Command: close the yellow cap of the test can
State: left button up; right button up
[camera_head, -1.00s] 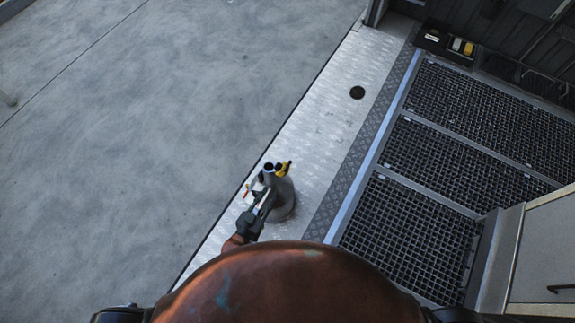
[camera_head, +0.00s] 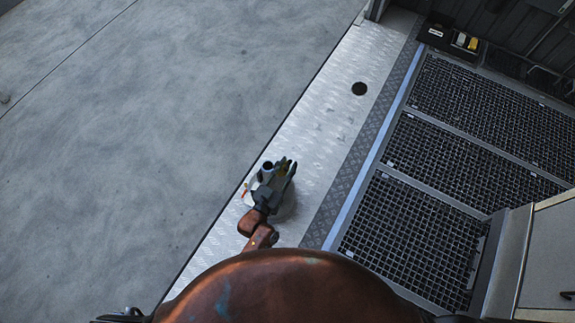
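The test can is a light grey can (camera_head: 288,206) standing on the metal tread-plate strip, largely covered by my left gripper. Its dark round opening (camera_head: 266,168) shows at the upper left of the gripper. Only a small dark-yellow trace of the yellow cap (camera_head: 283,164) shows by the fingertips; its angle is hidden. My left gripper (camera_head: 287,167) lies over the top of the can with its fingertips at the cap. I cannot tell whether the fingers are apart or closed on the cap. My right gripper is out of view.
Dark floor grating (camera_head: 430,230) is on the right, beside a pale cabinet (camera_head: 545,255). A black tray (camera_head: 449,39) with small yellow and white items sits at the top right. Grey concrete floor (camera_head: 130,150) on the left is open.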

pick_arm(q)
jog(key=c, duration=0.7)
grip_shut()
jog(key=shift+s+d, duration=0.1)
jog(key=shift+d, duration=0.05)
